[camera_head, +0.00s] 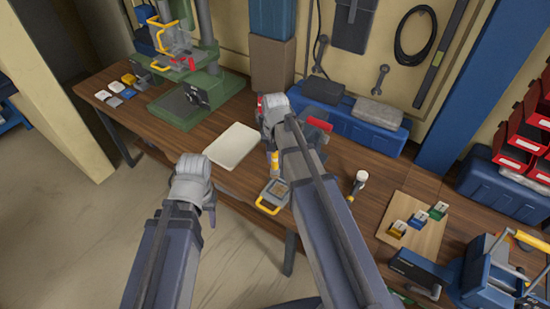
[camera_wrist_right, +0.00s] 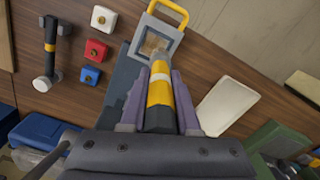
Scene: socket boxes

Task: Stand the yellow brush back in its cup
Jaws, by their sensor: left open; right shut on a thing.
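The yellow brush (camera_head: 275,162), with black and pale bands, is held in my right gripper (camera_wrist_right: 158,82). In the right wrist view the brush (camera_wrist_right: 160,92) lies between both fingers and points away towards the cup. The cup (camera_wrist_right: 146,42) is grey and square-rimmed with a yellow handle, and stands on the wooden bench. In the head view the cup (camera_head: 279,187) is just below the brush. The brush's far end overlaps the cup's near rim; I cannot tell if it is inside. My left gripper (camera_head: 209,213) is open and empty, in front of the bench edge.
A white tray (camera_head: 232,146) lies left of the cup. A hammer-like tool (camera_head: 357,182) and a wooden board (camera_head: 425,236) with small coloured pieces lie to the right. White, red and blue blocks (camera_wrist_right: 96,50) sit near the cup. A green press (camera_head: 190,100) stands at the back left.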

